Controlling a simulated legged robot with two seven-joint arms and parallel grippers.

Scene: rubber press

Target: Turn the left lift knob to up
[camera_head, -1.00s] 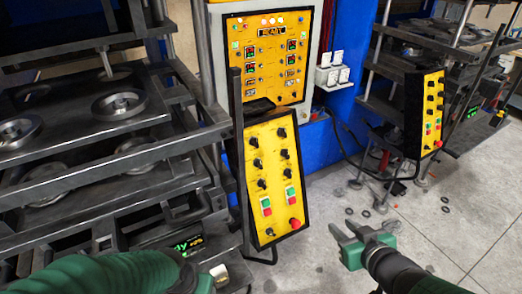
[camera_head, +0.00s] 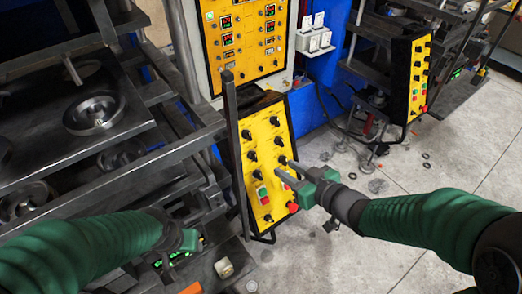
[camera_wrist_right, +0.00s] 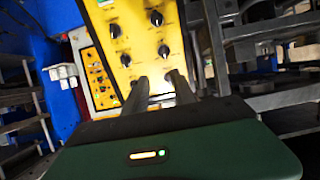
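The tilted yellow control panel (camera_head: 265,150) carries black knobs in two columns, with green and red buttons lower down. Its labels are too small to read, so I cannot tell which knob is the left lift knob. My right gripper (camera_head: 280,167) is in front of the panel's right side, its two fingers apart and pointing at the lower knobs. In the right wrist view its fingers (camera_wrist_right: 156,88) are spread with the yellow panel (camera_wrist_right: 141,50) ahead, and several knobs show beyond the tips. Contact cannot be told. My left gripper (camera_head: 187,240) is low at left, mostly hidden by its arm.
The dark press (camera_head: 100,150) with its plates stands left of the panel. A vertical dark bar (camera_head: 234,150) runs along the panel's left edge. A second yellow panel (camera_head: 420,75) stands far right.

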